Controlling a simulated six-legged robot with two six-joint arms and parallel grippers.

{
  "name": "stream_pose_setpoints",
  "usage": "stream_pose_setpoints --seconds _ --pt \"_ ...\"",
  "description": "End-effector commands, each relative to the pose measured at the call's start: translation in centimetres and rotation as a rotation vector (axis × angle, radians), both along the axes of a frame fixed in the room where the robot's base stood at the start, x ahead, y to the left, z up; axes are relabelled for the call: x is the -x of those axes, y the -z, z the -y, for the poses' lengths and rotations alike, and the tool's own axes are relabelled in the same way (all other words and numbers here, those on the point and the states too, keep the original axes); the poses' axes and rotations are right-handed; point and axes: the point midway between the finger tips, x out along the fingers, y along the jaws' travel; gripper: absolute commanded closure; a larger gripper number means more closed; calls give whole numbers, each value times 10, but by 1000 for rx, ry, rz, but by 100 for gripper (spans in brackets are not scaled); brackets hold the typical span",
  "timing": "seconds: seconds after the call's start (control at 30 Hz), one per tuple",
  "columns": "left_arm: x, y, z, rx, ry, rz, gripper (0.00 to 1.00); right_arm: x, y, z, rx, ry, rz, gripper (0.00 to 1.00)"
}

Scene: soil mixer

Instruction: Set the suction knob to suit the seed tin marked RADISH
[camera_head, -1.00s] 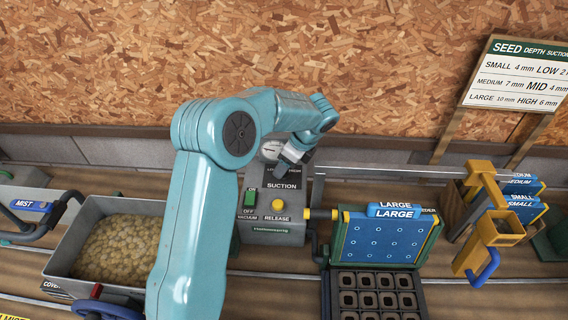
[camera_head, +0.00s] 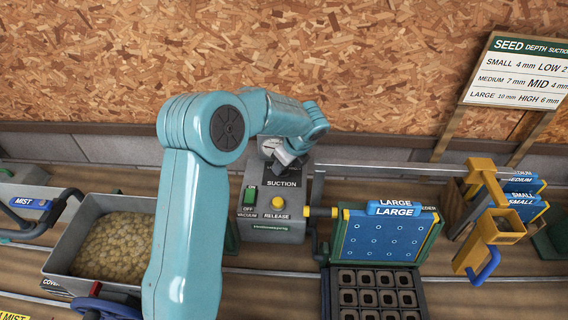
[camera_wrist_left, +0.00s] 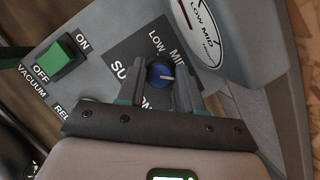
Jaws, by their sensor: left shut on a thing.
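The blue suction knob (camera_wrist_left: 160,73) sits on the grey vacuum box (camera_head: 284,231), between the two fingers of my left gripper (camera_wrist_left: 158,88). The fingers are shut on it. A white mark on the knob points right in the wrist view. LOW and MID are readable around it; the rest of the scale is hidden by a finger. In the head view my left gripper (camera_head: 291,165) is at the top of the box and hides the knob. No tin marked RADISH shows. My right gripper is not in view.
The box carries a green vacuum switch (camera_head: 249,196), a yellow release button (camera_head: 278,203) and a round gauge (camera_wrist_left: 208,30). A seed chart (camera_head: 520,70) pairs SMALL with LOW, MEDIUM with MID and LARGE with HIGH. A blue LARGE plate (camera_head: 382,238) stands right of the box.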

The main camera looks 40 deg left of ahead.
Motion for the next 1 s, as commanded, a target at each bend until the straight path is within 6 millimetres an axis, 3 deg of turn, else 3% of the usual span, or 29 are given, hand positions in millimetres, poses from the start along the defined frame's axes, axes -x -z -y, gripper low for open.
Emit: stream_pose_setpoints --seconds 0.1,0.37,0.4,0.47,0.77,0.87,1.0 --pt "0 -1 1 2 77 1 95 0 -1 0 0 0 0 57" --pt "0 -1 1 2 85 2 95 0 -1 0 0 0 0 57" --pt "0 -1 1 2 85 2 55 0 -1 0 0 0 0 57" --pt "0 -1 1 2 85 1 41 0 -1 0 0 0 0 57" --pt "0 -2 1 1 82 0 41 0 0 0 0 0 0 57" --pt "0 -10 5 -1 83 2 41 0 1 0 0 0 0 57" --pt "1 -37 16 -1 84 6 41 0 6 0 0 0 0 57"
